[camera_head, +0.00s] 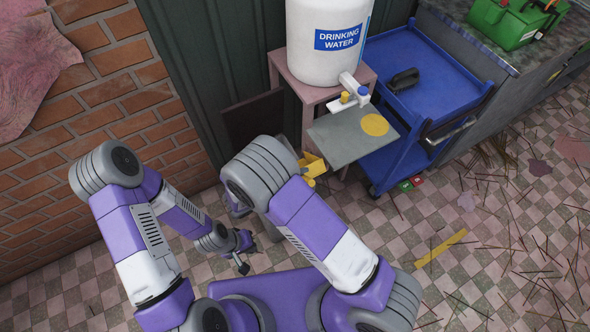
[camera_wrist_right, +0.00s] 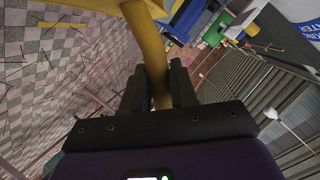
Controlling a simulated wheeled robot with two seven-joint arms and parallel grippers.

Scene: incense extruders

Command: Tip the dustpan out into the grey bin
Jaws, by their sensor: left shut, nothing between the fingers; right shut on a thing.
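My right gripper (camera_wrist_right: 160,88) is shut on the yellow handle of the dustpan (camera_wrist_right: 150,45), whose wider yellow part runs off the top of the wrist view. In the head view, yellow parts of the dustpan (camera_head: 313,166) show beside my right forearm, which hides the rest and the right gripper. I cannot see whether anything lies in the pan. A flat grey panel with a yellow disc (camera_head: 338,137) is just right of the dustpan; I cannot tell whether it belongs to the grey bin. My left gripper (camera_head: 242,264) is shut and empty, low over the floor at left.
A white drinking water tank (camera_head: 325,40) stands on a pink stool (camera_head: 277,68). A blue cart (camera_head: 430,95) carries a dark brush (camera_head: 403,80). Many thin sticks and a yellow strip (camera_head: 440,248) lie on the checkered floor. A brick wall (camera_head: 110,90) is at left.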

